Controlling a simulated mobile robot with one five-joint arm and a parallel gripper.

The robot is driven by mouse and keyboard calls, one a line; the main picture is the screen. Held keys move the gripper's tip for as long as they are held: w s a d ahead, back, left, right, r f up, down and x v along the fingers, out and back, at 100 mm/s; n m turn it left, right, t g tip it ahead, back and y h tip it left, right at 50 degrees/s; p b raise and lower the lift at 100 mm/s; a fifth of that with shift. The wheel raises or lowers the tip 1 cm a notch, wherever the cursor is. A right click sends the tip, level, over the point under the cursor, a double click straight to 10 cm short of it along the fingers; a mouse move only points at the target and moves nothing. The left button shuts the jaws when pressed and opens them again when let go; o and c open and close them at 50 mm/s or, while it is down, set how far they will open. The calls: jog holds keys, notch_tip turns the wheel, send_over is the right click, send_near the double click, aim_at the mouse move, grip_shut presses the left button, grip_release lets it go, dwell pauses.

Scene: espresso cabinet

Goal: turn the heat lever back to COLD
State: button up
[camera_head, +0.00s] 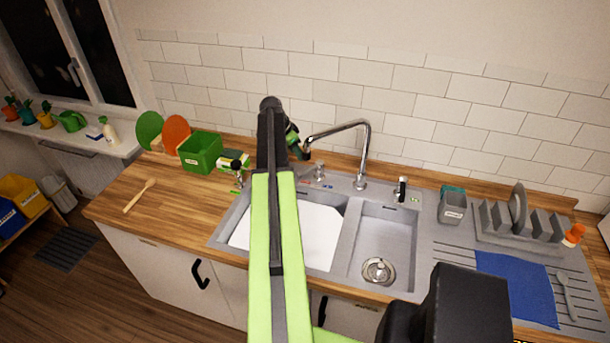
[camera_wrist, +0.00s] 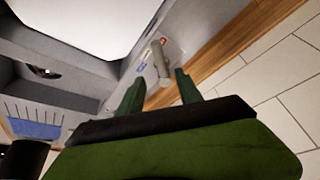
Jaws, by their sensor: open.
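The heat lever (camera_wrist: 160,60) is a short grey handle on the sink's back ledge, with a red mark and a blue mark beside it in the wrist view. In the head view it is a small grey fitting (camera_head: 318,171) behind the left basin. My gripper (camera_wrist: 157,77) is open, with its two dark green fingers apart. The lever shows between and ahead of the fingertips; I cannot tell whether they touch it. In the head view my gripper (camera_head: 299,149) is at the back of the sink, left of the tap, partly hidden by my arm.
The tall chrome tap (camera_head: 361,150) stands right of my gripper. A second control with a black handle (camera_head: 401,188) is further right. A green box (camera_head: 200,152) stands on the counter at left. The tiled wall (camera_head: 395,103) rises close behind.

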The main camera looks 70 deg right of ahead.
aim_at(306, 169)
jog(key=b+x, duration=0.9)
jog(key=x, duration=0.2)
jog(key=shift+f, duration=0.25)
jog(key=shift+r, duration=0.15)
jog(key=shift+c, duration=0.2)
grip_shut()
dwell(0.3)
